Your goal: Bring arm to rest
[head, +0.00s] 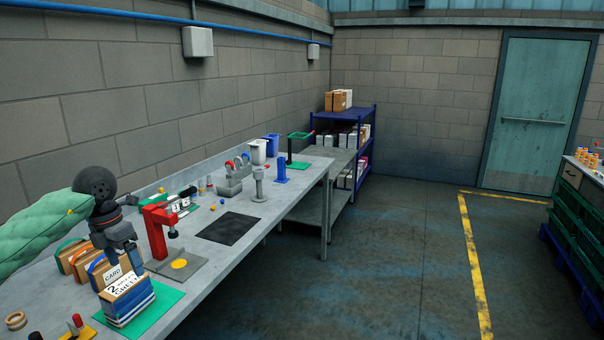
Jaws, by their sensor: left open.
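My left arm comes in from the left in a pale green sleeve. My left gripper (124,262) is open and points down over the workbench (272,228). It is just above or behind a stack of blue, white and brown packages (128,300) with a card label, on a green mat (165,303). I cannot tell whether the fingers touch the stack. No held thing shows between them. My right gripper is not in view.
A red press (157,232) stands right of the gripper. Banded brown boxes (75,258) lie to its left. A black mat (229,228) lies bare farther along. A blue shelf (370,145) stands at the back. The floor right of the bench is clear.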

